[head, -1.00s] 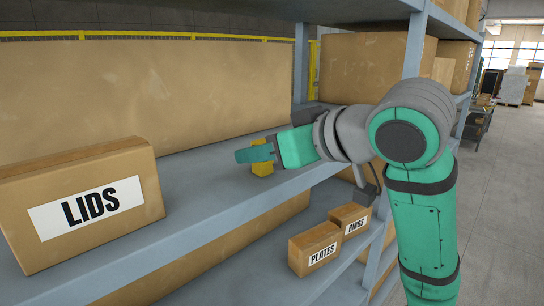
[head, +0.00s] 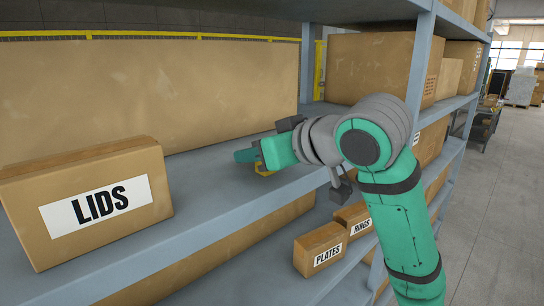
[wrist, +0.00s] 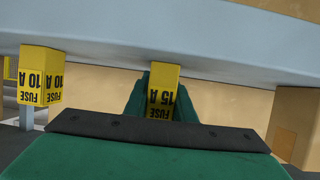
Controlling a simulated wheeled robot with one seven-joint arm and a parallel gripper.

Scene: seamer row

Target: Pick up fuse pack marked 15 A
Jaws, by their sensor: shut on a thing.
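The fuse pack marked 15 A (wrist: 161,90) is a yellow block with black lettering, seen upside down in the wrist view. It sits between the two green fingers of my gripper (wrist: 160,100), which is shut on it. In the head view my gripper (head: 246,155) is over the upper shelf, pointing left. A small yellow patch (head: 262,171) shows below it there; its label cannot be read. I cannot tell whether the pack touches the shelf.
The LIDS box (head: 88,200) is at the shelf's left. PLATES (head: 320,250) and RINGS (head: 355,222) boxes are below. A grey upright (head: 420,60) stands behind my arm.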

